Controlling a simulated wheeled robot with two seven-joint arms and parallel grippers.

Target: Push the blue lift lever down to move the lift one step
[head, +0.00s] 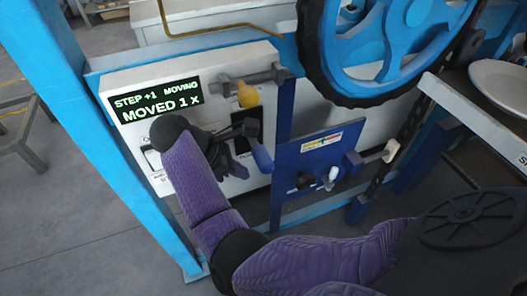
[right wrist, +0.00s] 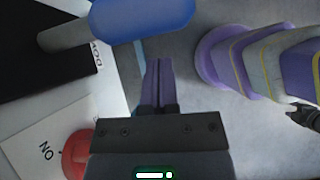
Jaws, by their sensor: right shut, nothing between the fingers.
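The lift lever's blue handle (head: 262,158) slants down from its black slot at the right of the white control panel (head: 141,79). It shows close up at the top of the right wrist view (right wrist: 143,17). My right gripper (head: 235,165) is shut and empty, left of and close to the handle. In the right wrist view its fingertips (right wrist: 158,66) point at the space just below the handle; I cannot tell whether they touch it. The panel's display (head: 158,98) reads "STEP +1 MOVING" and "MOVED 1 x". My left gripper does not show clearly.
A yellow knob (head: 247,95) sits above the lever. A red button (right wrist: 78,152) beside an "ON" label is near the gripper. A blue panel with small levers (head: 305,160) and a large blue wheel (head: 385,45) stand at right. A white plate (head: 500,85) lies far right.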

